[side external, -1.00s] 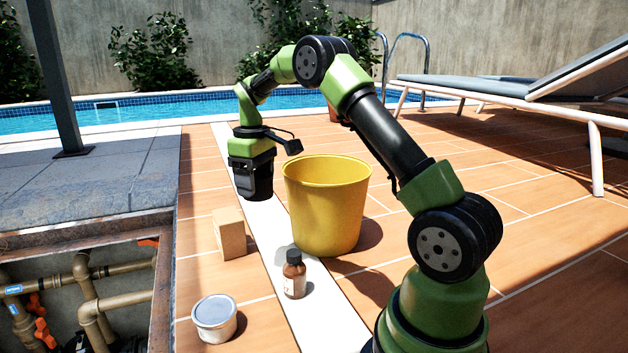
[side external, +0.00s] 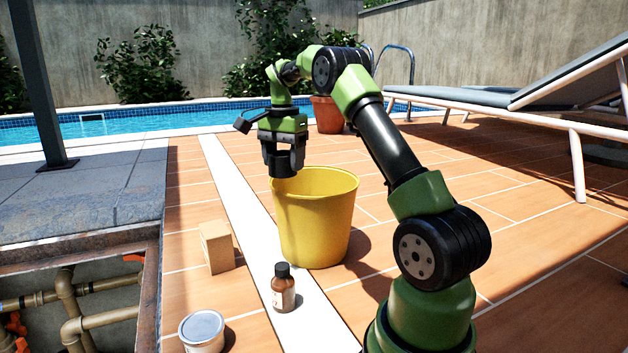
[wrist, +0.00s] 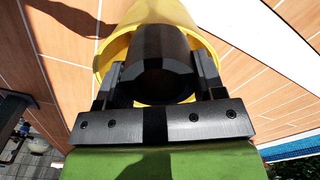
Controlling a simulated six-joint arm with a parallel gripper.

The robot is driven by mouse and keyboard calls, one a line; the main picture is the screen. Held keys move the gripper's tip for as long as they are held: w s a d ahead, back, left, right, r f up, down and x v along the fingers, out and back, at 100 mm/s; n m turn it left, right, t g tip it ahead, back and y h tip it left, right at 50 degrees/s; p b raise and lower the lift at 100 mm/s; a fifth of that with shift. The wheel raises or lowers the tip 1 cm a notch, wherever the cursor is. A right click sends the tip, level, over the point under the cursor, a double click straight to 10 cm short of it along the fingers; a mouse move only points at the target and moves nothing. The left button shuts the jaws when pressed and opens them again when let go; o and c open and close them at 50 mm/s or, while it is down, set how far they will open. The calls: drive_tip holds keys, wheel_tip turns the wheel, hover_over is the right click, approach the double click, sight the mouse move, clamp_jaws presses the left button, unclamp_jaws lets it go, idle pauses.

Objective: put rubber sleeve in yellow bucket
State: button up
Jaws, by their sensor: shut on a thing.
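The yellow bucket (side external: 316,222) stands upright on the tiled deck, partly over the white strip. My gripper (side external: 283,168) points down just above the bucket's left part, overlapping its rim in the side view. It is shut on the black rubber sleeve (wrist: 158,42), a hollow dark cylinder between the two fingers in the wrist view. In the side view the sleeve blends with the dark fingers. The bucket's yellow rim (wrist: 101,57) shows around and beyond the sleeve in the wrist view. The bucket's inside is mostly hidden.
A cardboard box (side external: 217,247), a brown bottle (side external: 283,290) and a lidded tin (side external: 202,330) stand left and in front of the bucket. An open pit with pipes (side external: 75,310) lies at lower left. A terracotta pot (side external: 327,115) and a lounger (side external: 520,105) stand behind.

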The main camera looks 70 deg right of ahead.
sight(314, 216)
drive_tip(key=s+d+m, duration=0.6)
drive_tip(key=s+m, duration=0.1)
drive_tip(key=m, duration=1.1)
drive_tip(key=f, duration=2.3)
drive_tip(key=shift+w+d, duration=0.15)
drive_tip(key=shift+w, duration=0.2)
drive_tip(key=shift+f, duration=0.15)
drive_tip(key=o, duration=0.8)
wheel_tip(314, 216, up, 12)
drive_tip(key=shift+r, duration=0.2)
